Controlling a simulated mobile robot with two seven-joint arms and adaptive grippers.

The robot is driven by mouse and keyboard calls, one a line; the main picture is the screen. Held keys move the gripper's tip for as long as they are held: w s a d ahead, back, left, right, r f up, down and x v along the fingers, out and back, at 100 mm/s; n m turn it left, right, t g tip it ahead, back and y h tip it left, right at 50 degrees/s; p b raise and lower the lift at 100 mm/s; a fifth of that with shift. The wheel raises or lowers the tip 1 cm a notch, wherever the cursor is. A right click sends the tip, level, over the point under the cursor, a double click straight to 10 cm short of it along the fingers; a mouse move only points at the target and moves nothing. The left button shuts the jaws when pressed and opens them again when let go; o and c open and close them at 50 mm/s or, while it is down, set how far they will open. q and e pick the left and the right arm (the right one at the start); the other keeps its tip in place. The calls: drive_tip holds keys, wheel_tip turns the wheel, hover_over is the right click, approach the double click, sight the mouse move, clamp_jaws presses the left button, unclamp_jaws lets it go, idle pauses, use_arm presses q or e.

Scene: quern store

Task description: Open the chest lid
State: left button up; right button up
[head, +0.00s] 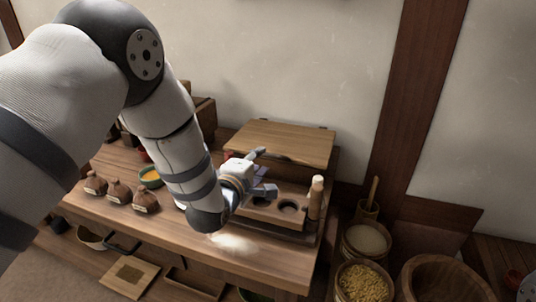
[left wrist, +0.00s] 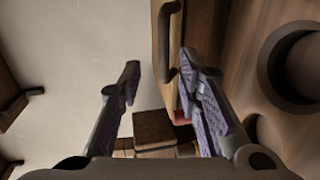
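The chest's wooden lid (head: 283,140) is a flat board at the back of the table in the head view. I cannot tell from here whether it is lifted at all. My left gripper (head: 263,172) is at the lid's front edge, with its fingers apart. In the left wrist view, the lid's edge (left wrist: 160,75) and a dark bar handle (left wrist: 168,48) lie in the gap between the open fingertips of the gripper (left wrist: 163,82). Neither finger clearly touches them. My right gripper is not in view.
A wooden block with round holes (head: 274,211) sits in front of the lid, with a pale-topped wooden peg (head: 316,197) at its right. Several brown pouches (head: 118,191) and a bowl of orange powder (head: 151,176) stand left. Grain tubs (head: 362,281) stand right.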

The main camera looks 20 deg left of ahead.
sight(266, 155)
use_arm(q)
drive_tip(key=w, duration=0.2)
drive_tip(key=w+f, duration=0.1)
drive_tip(key=w, duration=0.1)
drive_tip(key=w+b, duration=0.1)
drive_tip(key=w, duration=0.1)
drive_tip(key=shift+w+d+f, duration=0.1)
drive_tip(key=shift+w+f, duration=0.2)
drive_tip(key=shift+f, duration=0.1)
clamp_jaws()
